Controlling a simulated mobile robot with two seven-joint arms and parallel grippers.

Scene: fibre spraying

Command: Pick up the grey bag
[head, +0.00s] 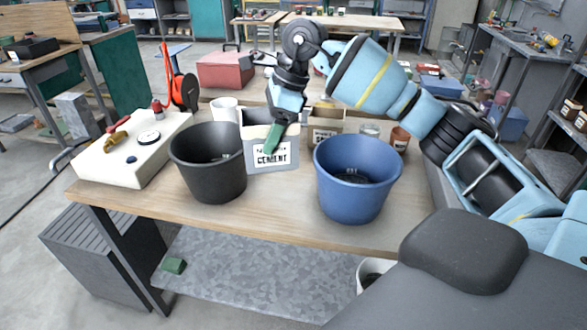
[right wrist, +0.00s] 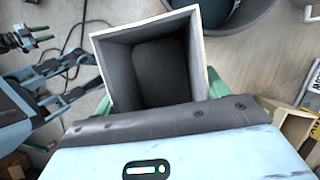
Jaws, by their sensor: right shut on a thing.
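The grey bag (head: 256,131) is box-shaped and open at the top, with a white CEMENT label on its front. In the head view it is upright between and behind the two buckets. My right gripper (head: 275,139) reaches down onto it from above, with a green finger over its front wall. In the right wrist view the bag's open mouth (right wrist: 155,75) and dark inside show, with green fingers at its sides. The right gripper is shut on the bag. I cannot tell whether its base touches the table. My left gripper is not in the head view.
A black bucket (head: 208,170) stands left of the bag and a blue bucket (head: 357,185) stands right, both close. A white cup (head: 225,109) and a cardboard box (head: 326,122) are behind. A white panel (head: 135,155) sits at the table's left. The wooden table's front edge (head: 270,235) is bare.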

